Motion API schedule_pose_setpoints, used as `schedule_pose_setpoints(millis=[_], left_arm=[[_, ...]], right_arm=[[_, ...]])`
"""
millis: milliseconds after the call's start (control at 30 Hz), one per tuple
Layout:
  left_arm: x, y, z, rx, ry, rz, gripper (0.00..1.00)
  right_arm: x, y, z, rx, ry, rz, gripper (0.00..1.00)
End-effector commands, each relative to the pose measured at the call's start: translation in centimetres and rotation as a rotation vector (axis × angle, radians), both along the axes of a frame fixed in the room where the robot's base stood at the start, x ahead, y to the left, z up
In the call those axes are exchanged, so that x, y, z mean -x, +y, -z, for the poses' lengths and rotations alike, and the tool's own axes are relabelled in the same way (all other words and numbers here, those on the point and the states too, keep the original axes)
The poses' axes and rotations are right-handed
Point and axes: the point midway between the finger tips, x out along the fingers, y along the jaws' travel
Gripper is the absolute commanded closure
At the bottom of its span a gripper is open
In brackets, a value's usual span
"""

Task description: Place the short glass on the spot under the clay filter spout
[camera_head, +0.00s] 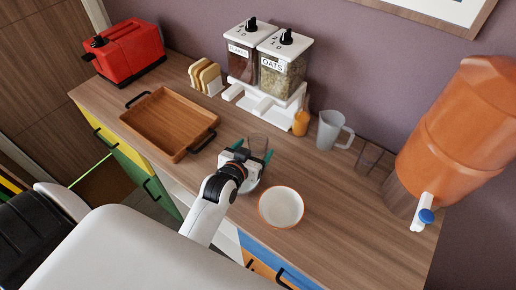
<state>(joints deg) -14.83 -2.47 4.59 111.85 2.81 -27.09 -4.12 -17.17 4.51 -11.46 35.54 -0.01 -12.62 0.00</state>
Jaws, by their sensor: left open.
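A small clear glass (258,142) stands on the wooden counter near the middle of the head view. My left gripper (254,152) is open, with its teal-edged fingers to either side of the glass's near part. I cannot tell whether the glass is fully between the fingers or just beyond them. The orange clay filter (458,120) stands at the right end of the counter. Its white spout (420,210) with a blue knob (426,216) points toward the front. My right gripper is not in view.
A white bowl (282,207) sits right of my left gripper. A wooden tray (168,122) lies to the left, a red toaster (127,52) behind it. A grey pitcher (329,130) and a clear glass (368,157) stand toward the filter. Counter between bowl and filter is clear.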

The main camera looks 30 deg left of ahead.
Motion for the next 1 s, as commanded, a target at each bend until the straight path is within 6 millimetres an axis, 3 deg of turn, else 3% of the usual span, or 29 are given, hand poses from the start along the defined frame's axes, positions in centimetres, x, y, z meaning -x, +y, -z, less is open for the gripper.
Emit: schedule_pose_setpoints(millis=[400, 700, 1000], left_arm=[[-4.7, 0.3, 1.4, -0.002, -0.002, 0.000, 0.21], [-5.0, 0.3, 1.6, -0.003, -0.002, 0.000, 0.21], [-5.0, 0.3, 1.6, -0.002, -0.002, 0.001, 0.71]], right_arm=[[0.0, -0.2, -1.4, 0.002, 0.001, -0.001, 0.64], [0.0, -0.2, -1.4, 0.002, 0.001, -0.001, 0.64], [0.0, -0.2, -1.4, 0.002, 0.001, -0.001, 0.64]])
